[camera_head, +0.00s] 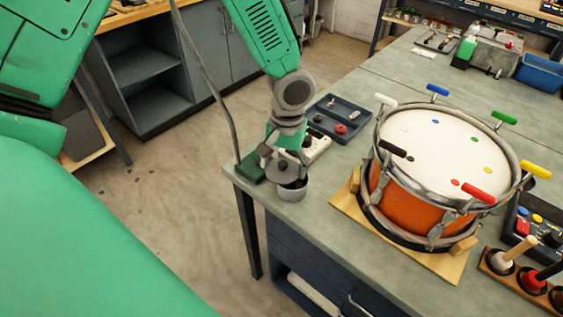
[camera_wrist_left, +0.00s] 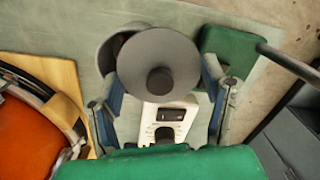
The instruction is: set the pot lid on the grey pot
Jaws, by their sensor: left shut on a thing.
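The grey pot (camera_head: 292,191) stands on the bench near its left corner. My left gripper (camera_head: 287,163) is above it, pointing down, and is shut on the grey pot lid (camera_head: 272,167). In the left wrist view the round lid (camera_wrist_left: 158,52) with its dark knob (camera_wrist_left: 160,80) lies between the fingers of my left gripper (camera_wrist_left: 160,88). The lid covers part of the pot (camera_wrist_left: 110,50), whose rim shows at the upper left, so the lid looks off-centre. I cannot tell whether lid and pot touch. My right gripper is not in view.
A green block (camera_head: 250,167) with a tall thin rod stands beside the pot. A white device (camera_head: 317,147) and dark tray (camera_head: 340,118) lie behind. An orange drum (camera_head: 400,199) on a wooden board fills the bench to the right. The bench's left edge is close.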

